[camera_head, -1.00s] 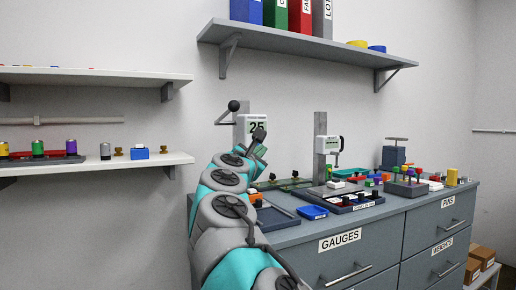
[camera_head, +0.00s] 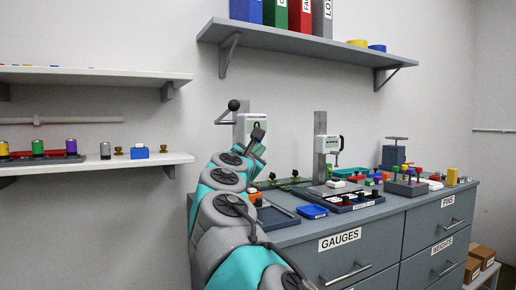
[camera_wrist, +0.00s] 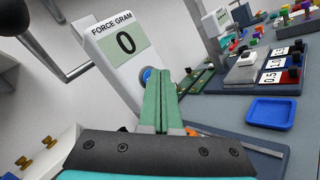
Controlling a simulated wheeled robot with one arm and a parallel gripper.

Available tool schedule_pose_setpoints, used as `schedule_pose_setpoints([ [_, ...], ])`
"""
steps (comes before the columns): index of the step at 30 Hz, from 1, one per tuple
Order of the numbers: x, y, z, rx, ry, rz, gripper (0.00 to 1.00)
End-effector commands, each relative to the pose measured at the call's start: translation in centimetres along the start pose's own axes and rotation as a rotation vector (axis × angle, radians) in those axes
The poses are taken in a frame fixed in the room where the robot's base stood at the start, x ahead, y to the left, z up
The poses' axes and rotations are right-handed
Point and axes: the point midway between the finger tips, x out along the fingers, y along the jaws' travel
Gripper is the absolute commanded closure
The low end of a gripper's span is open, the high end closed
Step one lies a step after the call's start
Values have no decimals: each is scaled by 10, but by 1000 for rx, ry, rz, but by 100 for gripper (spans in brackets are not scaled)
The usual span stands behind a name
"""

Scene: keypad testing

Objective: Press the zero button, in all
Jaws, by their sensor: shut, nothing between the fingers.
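The force gauge, a white box labelled "FORCE GRAM" (camera_wrist: 104,56), fills the upper left of the wrist view. Its display (camera_wrist: 125,42) reads 0. A round blue button (camera_wrist: 147,75) sits on its face below the display, partly hidden by the fingers. My gripper (camera_wrist: 161,72) is shut and empty, its green fingertips at the blue button; I cannot tell whether they touch it. In the head view the gauge (camera_head: 250,121) stands at the left end of the bench, with my gripper (camera_head: 257,136) in front of it.
A second gauge stand (camera_head: 320,147) stands to the right. A lever arm with a dark knob (camera_head: 233,105) sticks out left of the gauge.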

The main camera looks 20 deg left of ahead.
Motion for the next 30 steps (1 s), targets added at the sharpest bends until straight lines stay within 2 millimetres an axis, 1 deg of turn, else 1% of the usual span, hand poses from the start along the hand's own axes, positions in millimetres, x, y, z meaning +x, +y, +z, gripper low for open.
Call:
schedule_pose_setpoints([
  [9, -10, -8, 7, 1, -1, -1, 100],
  [20, -11, -9, 8, 0, 0, -1, 100],
  [25, -20, -17, 12, -3, 0, -5, 100],
  [30, -31, -24, 22, -1, -1, -4, 100],
])
